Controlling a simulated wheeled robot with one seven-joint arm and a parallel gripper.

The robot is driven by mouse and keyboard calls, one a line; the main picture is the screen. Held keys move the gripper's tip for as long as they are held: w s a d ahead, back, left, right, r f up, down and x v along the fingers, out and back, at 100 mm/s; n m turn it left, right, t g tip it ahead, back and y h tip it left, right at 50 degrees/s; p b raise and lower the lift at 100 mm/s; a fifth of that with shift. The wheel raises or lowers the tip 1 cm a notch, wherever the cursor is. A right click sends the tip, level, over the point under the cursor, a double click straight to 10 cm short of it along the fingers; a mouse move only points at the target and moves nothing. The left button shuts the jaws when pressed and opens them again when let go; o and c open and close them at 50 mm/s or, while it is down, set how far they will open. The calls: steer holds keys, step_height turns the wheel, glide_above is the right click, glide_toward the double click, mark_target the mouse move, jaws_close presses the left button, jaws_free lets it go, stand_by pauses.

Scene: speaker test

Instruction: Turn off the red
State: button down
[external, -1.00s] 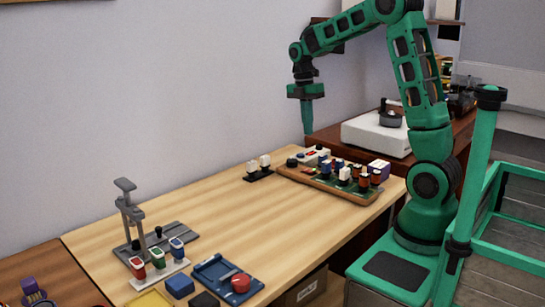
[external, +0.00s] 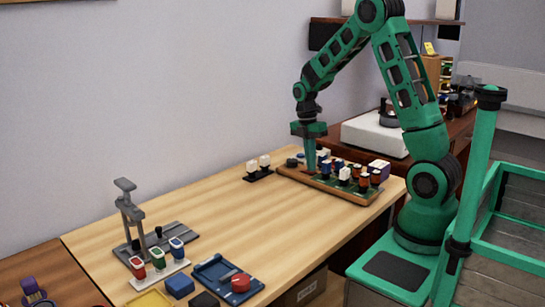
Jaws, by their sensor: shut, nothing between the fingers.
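My gripper (external: 311,168) is shut and empty, pointing straight down at the left part of the brown-edged board (external: 338,192) at the back of the table. Its tip is low over or on the board; I cannot tell if it touches. A whitish unit (external: 323,154) stands just behind the gripper; the red detail on it is hidden now. Other red things are at the front left: a red-topped piece (external: 138,268) in a white rack and a round red cap (external: 241,282) on a blue tray (external: 212,270).
Several small blue, white and orange-brown pieces (external: 362,180) stand on the board's right part. A pair of white-topped switches (external: 259,167) is left of it. A grey stand (external: 130,222) is at the left. The table's middle (external: 200,210) is clear.

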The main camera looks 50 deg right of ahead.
steer(key=shift+s+f, duration=0.25)
steer(key=shift+f, duration=0.05)
stand_by(0.4)
steer(key=shift+w+r, duration=0.1)
steer(key=shift+w, duration=0.85)
steer(key=shift+s, duration=0.1)
